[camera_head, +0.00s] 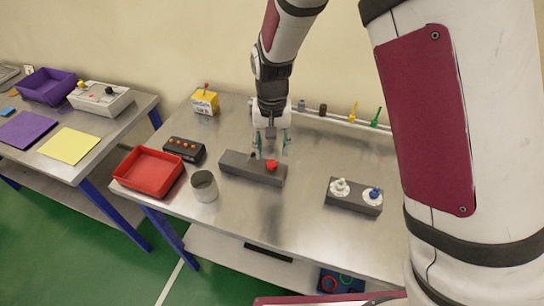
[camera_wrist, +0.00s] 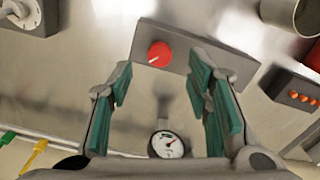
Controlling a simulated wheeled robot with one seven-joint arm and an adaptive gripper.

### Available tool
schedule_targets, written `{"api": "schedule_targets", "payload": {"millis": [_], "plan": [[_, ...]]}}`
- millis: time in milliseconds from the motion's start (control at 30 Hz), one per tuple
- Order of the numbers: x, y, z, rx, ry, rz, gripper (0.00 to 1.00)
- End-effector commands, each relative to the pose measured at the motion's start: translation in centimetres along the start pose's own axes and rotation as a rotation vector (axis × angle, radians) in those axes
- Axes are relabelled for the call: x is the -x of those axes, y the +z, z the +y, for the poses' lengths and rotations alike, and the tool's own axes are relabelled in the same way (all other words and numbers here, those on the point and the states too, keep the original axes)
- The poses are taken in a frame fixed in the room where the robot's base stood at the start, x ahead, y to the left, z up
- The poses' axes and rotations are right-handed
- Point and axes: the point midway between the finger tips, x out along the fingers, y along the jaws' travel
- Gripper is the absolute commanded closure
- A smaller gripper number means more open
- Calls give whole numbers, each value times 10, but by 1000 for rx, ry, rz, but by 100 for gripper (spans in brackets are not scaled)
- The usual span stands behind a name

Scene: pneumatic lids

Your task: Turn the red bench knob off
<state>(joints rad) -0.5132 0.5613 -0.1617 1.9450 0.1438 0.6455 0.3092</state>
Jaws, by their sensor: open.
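The red knob (camera_head: 271,165) sits on a dark grey rectangular base (camera_head: 240,167) near the middle of the metal bench. In the wrist view the red knob (camera_wrist: 159,54) shows a small white mark at its lower left edge, and its grey base (camera_wrist: 205,58) runs to the right. My gripper (camera_head: 271,152) points down just above and behind the base. In the wrist view my gripper (camera_wrist: 165,95) is open and empty, with green finger pads apart on either side below the knob. A round gauge (camera_wrist: 165,145) with a needle lies between the fingers.
A grey box with white and blue knobs (camera_head: 353,196) stands to the right. A metal cup (camera_head: 204,186), a red tray (camera_head: 148,188) and a black box with orange buttons (camera_head: 184,151) stand to the left. A rail with coloured pegs (camera_head: 345,119) runs behind.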

Motion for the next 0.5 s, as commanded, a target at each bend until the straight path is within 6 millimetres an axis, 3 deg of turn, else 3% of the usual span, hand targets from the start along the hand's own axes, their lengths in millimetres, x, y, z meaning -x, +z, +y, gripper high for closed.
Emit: {"api": "schedule_targets", "payload": {"millis": [200,500], "plan": [[42,-1,0,0,-1,4,55],[64,0,0,-1,1,0,55]]}}
